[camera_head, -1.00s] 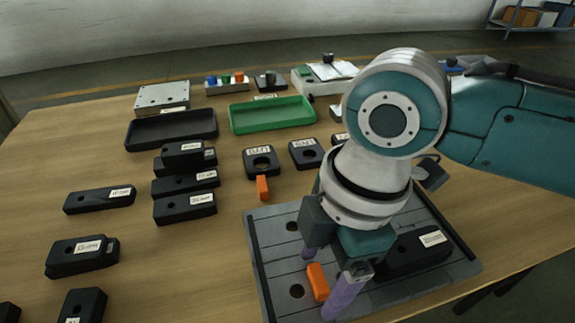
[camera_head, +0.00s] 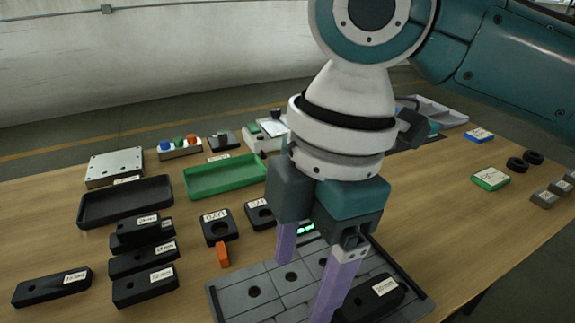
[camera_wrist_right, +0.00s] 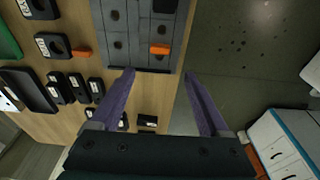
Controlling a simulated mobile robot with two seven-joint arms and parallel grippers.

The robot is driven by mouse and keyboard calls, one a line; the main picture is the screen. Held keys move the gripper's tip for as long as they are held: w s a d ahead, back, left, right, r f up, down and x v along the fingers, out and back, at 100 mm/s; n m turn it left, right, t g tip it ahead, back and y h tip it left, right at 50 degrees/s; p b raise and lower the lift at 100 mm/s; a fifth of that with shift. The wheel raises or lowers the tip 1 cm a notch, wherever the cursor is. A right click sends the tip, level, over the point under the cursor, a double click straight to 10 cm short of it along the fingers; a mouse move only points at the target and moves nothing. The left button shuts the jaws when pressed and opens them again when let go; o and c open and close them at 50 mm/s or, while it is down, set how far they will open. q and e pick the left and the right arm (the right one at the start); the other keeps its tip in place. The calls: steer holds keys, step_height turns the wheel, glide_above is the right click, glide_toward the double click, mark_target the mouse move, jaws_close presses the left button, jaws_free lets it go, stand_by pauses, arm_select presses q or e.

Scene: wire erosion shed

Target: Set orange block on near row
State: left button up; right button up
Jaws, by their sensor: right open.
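One orange block (camera_wrist_right: 160,49) lies on the grey slotted plate (camera_wrist_right: 118,45), in its near row at the left end, and appears flat. In the head view that block is not visible. My left gripper is not in view.
A long black block (camera_head: 378,300) lies on the plate's right part. Two black holed blocks (camera_head: 219,226) stand behind it. Several labelled black blocks (camera_head: 146,286), a black tray (camera_head: 125,202) and a green tray (camera_head: 225,178) are further left and back. The table right of the plate is mostly clear.

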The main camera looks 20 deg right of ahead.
steer(key=s+a+f+m+t+y, duration=0.2)
steer(key=s+a+f+m, duration=0.15)
steer(key=s+m, duration=0.35)
steer(key=s+d+m+t+h, duration=0.1)
steer(key=s+d+m+h, duration=0.2)
steer(key=d+m, duration=0.6)
steer(key=shift+s+d+f+t+h, duration=0.15)
steer(key=shift+s+d+t+h, duration=0.15)
steer(key=shift+s+d, duration=0.8)
steer(key=shift+a, duration=0.1)
